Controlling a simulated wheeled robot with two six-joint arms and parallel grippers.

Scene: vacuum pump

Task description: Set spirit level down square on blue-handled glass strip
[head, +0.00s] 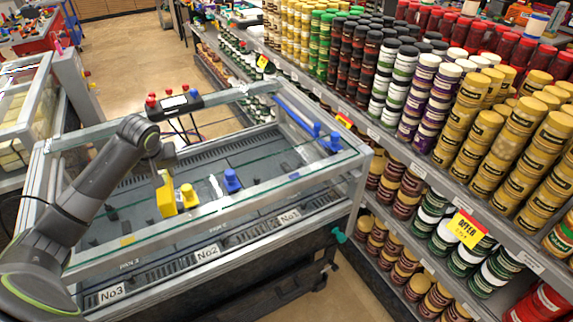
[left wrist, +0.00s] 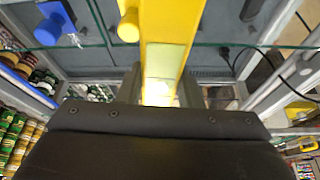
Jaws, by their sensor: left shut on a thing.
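The yellow spirit level (head: 166,197) is held by my left gripper (head: 165,168) above the glass-topped case. In the left wrist view the level (left wrist: 172,25) extends away from between the two fingers (left wrist: 161,92), with a pale window on its face. A blue handle (head: 232,180) stands on the glass to the right of the level; it also shows in the left wrist view (left wrist: 48,30). The edges of its clear glass strip are hard to make out. Whether the level touches the glass cannot be told. My right gripper is not in view.
A yellow knob (head: 188,196) stands close beside the level, between it and the blue handle. A blue bar (head: 297,114) with blue knobs lies at the case's right end. A dark box with red buttons (head: 174,103) sits on the back rail. Shelves of cans line the right.

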